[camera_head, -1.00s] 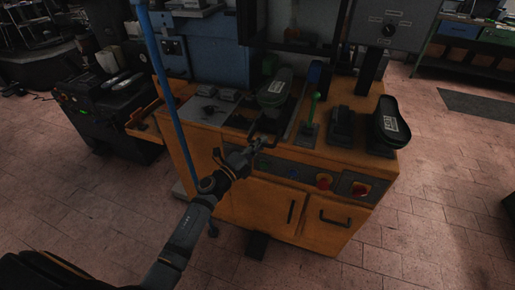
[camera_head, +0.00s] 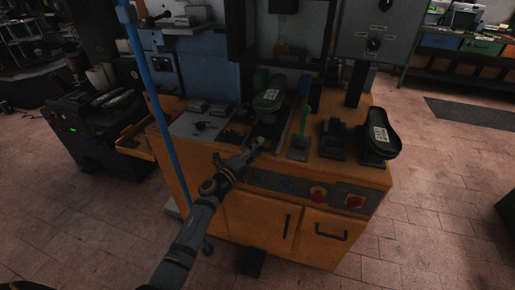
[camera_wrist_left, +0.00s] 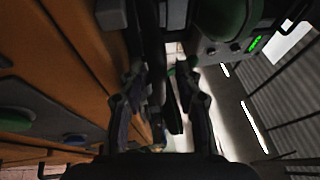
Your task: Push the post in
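A dark shoe form (camera_head: 268,100) sits at the middle of the orange machine, on what looks like the post; the post itself (camera_head: 262,124) is dark and hard to make out. My left gripper (camera_head: 256,146) is at the machine's front top edge, just in front of and below the shoe form. In the left wrist view my gripper (camera_wrist_left: 160,85) has its fingers apart, with dark parts between or beyond them; contact cannot be told. A dark green rounded thing (camera_wrist_left: 222,18) shows above the fingers. My right gripper is not in view.
A green lever (camera_head: 304,122) stands right of the post. A second shoe form (camera_head: 379,134) is at the right of the top. Red buttons (camera_head: 318,193) are on the front panel. A blue pole (camera_head: 150,90) rises at the left.

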